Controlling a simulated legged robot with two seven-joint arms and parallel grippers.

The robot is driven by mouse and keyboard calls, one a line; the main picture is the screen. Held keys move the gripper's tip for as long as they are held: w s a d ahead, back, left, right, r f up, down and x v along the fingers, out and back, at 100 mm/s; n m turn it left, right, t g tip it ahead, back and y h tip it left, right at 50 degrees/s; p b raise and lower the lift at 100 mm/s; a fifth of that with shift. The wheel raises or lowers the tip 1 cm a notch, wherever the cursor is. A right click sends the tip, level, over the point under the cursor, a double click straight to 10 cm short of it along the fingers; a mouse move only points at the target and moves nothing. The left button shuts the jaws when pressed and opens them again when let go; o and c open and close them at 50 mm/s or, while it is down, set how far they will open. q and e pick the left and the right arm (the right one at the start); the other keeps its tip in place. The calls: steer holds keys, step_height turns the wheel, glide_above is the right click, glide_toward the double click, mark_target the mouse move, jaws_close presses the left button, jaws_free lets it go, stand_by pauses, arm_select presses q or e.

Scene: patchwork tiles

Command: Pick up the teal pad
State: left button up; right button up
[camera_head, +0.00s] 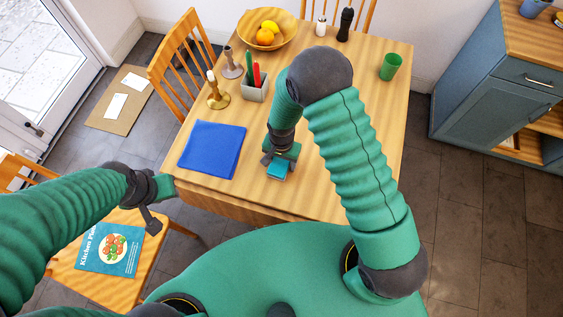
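The small teal pad (279,171) lies on or just above the wooden table (340,200), near its front edge; I cannot tell which. My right gripper (279,162) points down right at the pad, and its hand hides the pad's far side. I cannot tell whether its fingers are closed on the pad. My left gripper (158,207) is open and empty, off the table's front left corner and above a chair.
A blue cloth or folder (212,149) lies left of my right gripper. Behind it stand a pen holder (256,88), candlesticks (217,98) and a fruit bowl (267,32). A green cup (390,66) stands at the right. A cookbook (107,249) lies on the chair.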

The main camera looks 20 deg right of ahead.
steer(key=shift+a, duration=0.3)
steer(key=c, duration=0.5)
steer(key=shift+a, duration=0.1)
steer(key=c, duration=0.5)
arm_select(q)
steer(key=shift+a, duration=0.35)
steer(key=shift+d, duration=0.1)
steer(key=shift+d, duration=0.1)
arm_select(e)
steer(key=shift+d+r, duration=0.15)
steer(key=shift+d, duration=0.05)
